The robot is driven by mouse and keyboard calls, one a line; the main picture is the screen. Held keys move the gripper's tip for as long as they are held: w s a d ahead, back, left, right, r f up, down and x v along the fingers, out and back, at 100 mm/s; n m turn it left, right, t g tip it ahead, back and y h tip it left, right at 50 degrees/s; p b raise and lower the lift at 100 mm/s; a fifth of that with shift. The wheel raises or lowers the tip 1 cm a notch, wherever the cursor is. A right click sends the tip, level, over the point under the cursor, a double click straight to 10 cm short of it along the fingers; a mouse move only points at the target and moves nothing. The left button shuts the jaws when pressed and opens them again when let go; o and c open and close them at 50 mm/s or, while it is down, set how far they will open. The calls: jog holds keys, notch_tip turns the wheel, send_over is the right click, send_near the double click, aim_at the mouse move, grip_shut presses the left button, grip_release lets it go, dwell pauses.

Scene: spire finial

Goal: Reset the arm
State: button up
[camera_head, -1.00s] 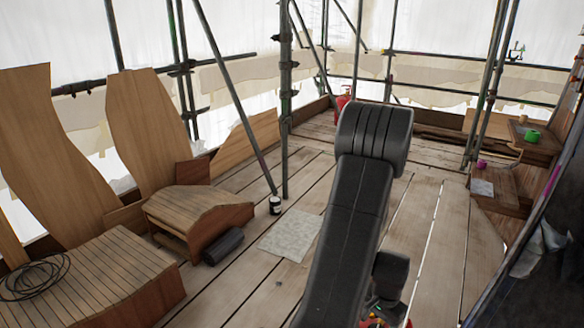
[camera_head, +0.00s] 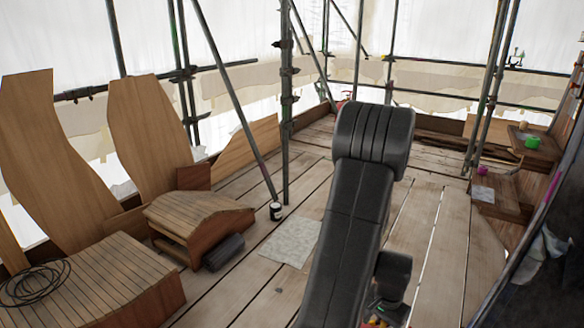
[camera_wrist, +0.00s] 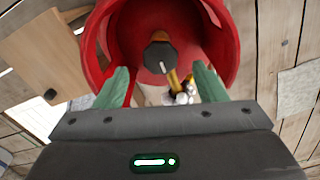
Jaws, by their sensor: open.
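My gripper (camera_wrist: 162,90) shows in the wrist view with its two green fingers spread apart and nothing between them. Beyond the fingertips is a red round container (camera_wrist: 243,45), seen into its open mouth. A dark knob-like end (camera_wrist: 161,58) and some yellow and metallic pieces show inside it; what they are is hard to tell. In the head view my black arm rises in the middle and its far end folds down to the lower edge. The gripper itself is hidden or cut off there.
Planked floor (camera_head: 265,265) surrounds my arm, with a pale sheet (camera_head: 291,243) on it. Wooden boxes and leaning panels (camera_head: 42,150) line the left. A bench with a green pot (camera_head: 532,141) is at right.

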notch_tip(320, 180, up, 10)
jog(key=p, duration=0.2)
notch_tip(320, 180, down, 15)
jog(key=b, duration=0.3)
jog(key=shift+s+r, duration=0.1)
jog(key=shift+r+n, duration=0.3)
jog(key=n+p, duration=0.2)
jog(key=n, duration=0.4)
jog(key=shift+d+r, duration=0.1)
jog(key=shift+d, duration=0.05)
jog(key=n+p, duration=0.2)
jog(key=n, duration=0.2)
jog(key=shift+n, duration=0.3)
jog(key=shift+d+n+p, duration=0.15)
jog(key=shift+n+p, duration=0.9)
jog(key=shift+n, duration=0.85)
